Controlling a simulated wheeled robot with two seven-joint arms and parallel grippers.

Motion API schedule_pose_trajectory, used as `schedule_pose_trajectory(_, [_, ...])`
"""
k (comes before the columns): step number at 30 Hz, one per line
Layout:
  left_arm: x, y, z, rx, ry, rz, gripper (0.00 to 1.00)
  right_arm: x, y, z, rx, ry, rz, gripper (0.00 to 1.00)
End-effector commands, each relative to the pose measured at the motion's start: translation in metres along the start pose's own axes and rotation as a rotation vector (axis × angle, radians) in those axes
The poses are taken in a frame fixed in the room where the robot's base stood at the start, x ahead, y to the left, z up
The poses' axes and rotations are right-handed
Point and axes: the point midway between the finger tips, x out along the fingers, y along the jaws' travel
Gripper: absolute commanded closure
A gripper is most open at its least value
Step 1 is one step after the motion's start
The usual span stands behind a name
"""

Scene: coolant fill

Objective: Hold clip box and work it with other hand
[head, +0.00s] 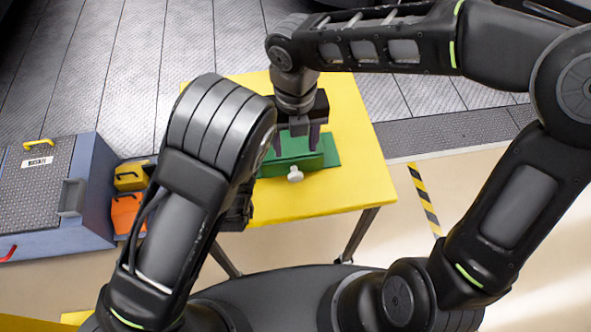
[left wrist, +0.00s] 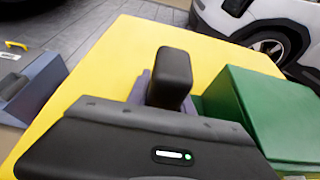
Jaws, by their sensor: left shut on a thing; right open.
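The green clip box (head: 313,162) sits on the yellow table (head: 342,195), with a white knob (head: 295,174) on its near side. The box also shows large at the right of the left wrist view (left wrist: 270,112). My right gripper (head: 297,140) points down over the box, its two dark purplish fingers apart. Whether they touch the box is unclear. My left gripper (left wrist: 165,95) is at the box's left end, shut on it; its hold is partly hidden behind its own body. In the head view my left forearm and wrist cover that end of the box.
A blue-grey toolbox (head: 72,218) stands at the left, beside a small yellow bin (head: 130,177) and an orange bin (head: 125,213). The table's right and front parts are clear. Black-yellow tape (head: 424,200) marks the floor at right. A white vehicle (left wrist: 245,25) stands beyond the table.

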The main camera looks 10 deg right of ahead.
Motion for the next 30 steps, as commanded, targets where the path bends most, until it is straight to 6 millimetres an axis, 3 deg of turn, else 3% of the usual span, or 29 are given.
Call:
schedule_pose_trajectory(14, [-0.001, 0.001, -0.003, 0.002, 0.007, 0.001, 1.0, 0.012, -0.001, 0.0, 0.003, 0.003, -0.001, 0.46])
schedule_pose_trajectory(30, [-0.001, 0.0, -0.003, 0.002, 0.008, 0.001, 1.0, 0.104, 0.0, 0.0, 0.003, 0.002, 0.0, 0.46])
